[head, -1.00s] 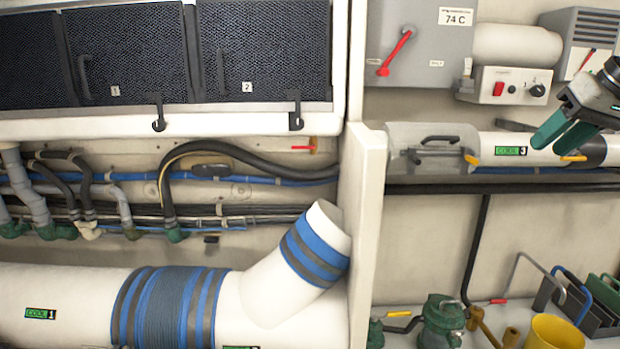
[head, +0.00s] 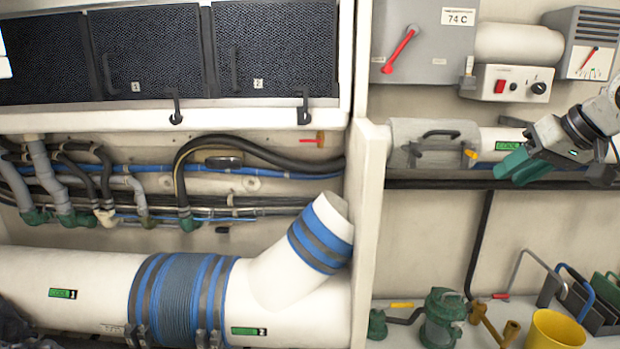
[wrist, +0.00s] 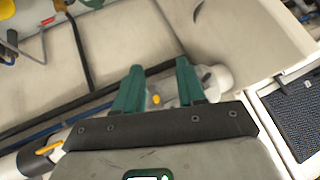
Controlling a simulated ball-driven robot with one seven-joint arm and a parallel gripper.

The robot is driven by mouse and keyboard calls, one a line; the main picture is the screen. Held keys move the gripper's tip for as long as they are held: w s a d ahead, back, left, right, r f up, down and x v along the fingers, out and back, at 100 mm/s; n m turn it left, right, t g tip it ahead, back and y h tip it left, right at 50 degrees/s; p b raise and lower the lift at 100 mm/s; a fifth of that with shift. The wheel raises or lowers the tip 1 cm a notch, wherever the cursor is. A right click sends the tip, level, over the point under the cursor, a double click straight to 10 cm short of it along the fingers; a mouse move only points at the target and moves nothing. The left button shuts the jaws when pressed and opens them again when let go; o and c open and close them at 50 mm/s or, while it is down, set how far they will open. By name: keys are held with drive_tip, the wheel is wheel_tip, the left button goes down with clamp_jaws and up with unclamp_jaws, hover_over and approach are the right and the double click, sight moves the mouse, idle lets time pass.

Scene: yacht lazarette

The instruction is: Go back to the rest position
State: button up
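My gripper (head: 511,164) is at the right of the head view, in front of the white pipe marked COOL 3 (head: 489,139). Its green fingers point left and down. In the wrist view the two green fingers (wrist: 156,82) stand apart with nothing held between them. Beyond them are a small yellow handle and the grey pipe clamp housing (head: 432,144).
A grey box with a red lever (head: 400,50) and a control box with a red switch (head: 513,84) are above. A yellow bucket (head: 555,330) and a green pump (head: 441,317) stand below. A white upright divider (head: 367,230) is left of the pipe.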

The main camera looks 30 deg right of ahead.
drive_tip(key=w+a+f+n+y+b, duration=0.1)
drive_tip(key=w+a+f, duration=0.1)
drive_tip(key=a+f, duration=0.75)
drive_tip(key=w+a+f+g+y, duration=0.15)
drive_tip(key=a+f, duration=0.45)
drive_tip(key=f, duration=0.7)
drive_tip(key=w+a+f+n+t+y+b, duration=0.1)
drive_tip(key=w+a+f, duration=0.1)
drive_tip(key=a+f, duration=0.7)
drive_tip(key=s+a+f+n+g+h, duration=0.1)
drive_tip(key=s+a+f+g, duration=0.15)
drive_tip(key=s+f, duration=0.4)
drive_tip(key=s+a+f+g, duration=0.1)
drive_tip(key=s+a+f, duration=0.3)
drive_tip(key=f, duration=0.5)
drive_tip(key=s+f+n+g+h, duration=0.1)
drive_tip(key=s+f, duration=0.2)
drive_tip(key=s, duration=0.4)
drive_tip(key=s+f+n+g+h+b, duration=0.1)
drive_tip(key=s+f+g, duration=0.1)
drive_tip(key=s, duration=0.5)
drive_tip(key=shift+s+f, duration=0.3)
drive_tip(key=shift+f, duration=0.4)
drive_tip(key=shift+h, duration=0.25)
